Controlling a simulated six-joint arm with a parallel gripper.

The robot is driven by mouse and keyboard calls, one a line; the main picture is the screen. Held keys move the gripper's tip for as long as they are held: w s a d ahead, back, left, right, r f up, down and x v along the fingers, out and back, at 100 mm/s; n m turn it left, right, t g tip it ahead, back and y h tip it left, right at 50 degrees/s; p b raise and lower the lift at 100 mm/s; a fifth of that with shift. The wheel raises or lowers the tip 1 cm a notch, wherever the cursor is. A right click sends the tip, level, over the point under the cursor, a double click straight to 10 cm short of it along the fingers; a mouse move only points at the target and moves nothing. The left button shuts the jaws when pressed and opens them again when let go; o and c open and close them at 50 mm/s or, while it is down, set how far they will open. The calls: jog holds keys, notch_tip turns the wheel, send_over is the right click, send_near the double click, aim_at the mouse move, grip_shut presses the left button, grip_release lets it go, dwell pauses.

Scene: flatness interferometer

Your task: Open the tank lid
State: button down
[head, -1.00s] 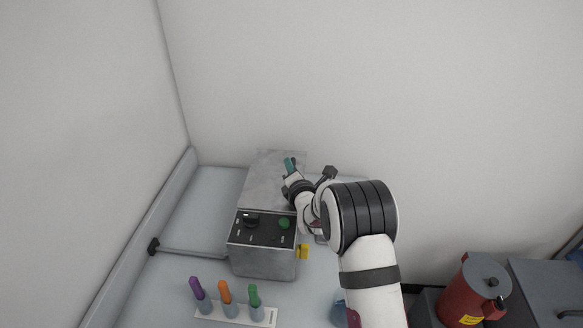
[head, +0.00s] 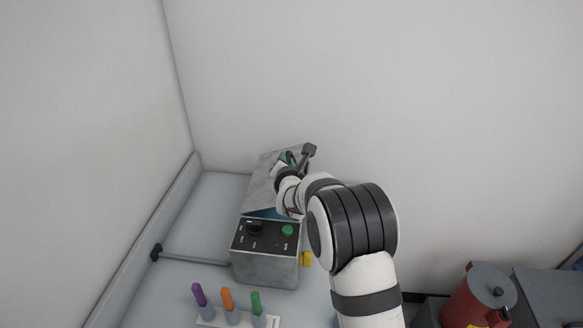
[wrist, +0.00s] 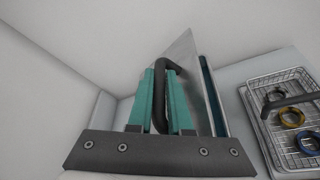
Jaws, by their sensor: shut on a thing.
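The tank is a grey metal box (head: 265,268) with a black control panel on its front top. Its metal lid (head: 262,185) is tilted up at the front, and a dark teal gap shows under the front edge. In the wrist view the lid (wrist: 185,52) stands steeply behind a black bar handle (wrist: 160,85). My gripper (wrist: 160,92) has its teal fingers on both sides of that handle and is shut on it. In the head view my gripper (head: 289,158) is over the lid, partly hidden by my own wrist.
A rack (head: 207,319) with purple, orange and green-handled tools stands in front of the tank. A wire basket (wrist: 275,97) with several coloured rings lies at the right in the wrist view. A red canister (head: 470,305) stands at far right. Walls close the back and left.

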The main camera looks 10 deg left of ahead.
jog(key=shift+a+r+n+h, duration=0.4)
jog(key=shift+a+r+n, duration=0.2)
jog(key=shift+a+r, duration=0.1)
jog(key=c, duration=1.1)
grip_release()
jog(key=v, duration=1.5)
jog(key=shift+s+d+r, duration=0.1)
jog(key=shift+s+r, duration=0.1)
jog(key=shift+s, duration=0.15)
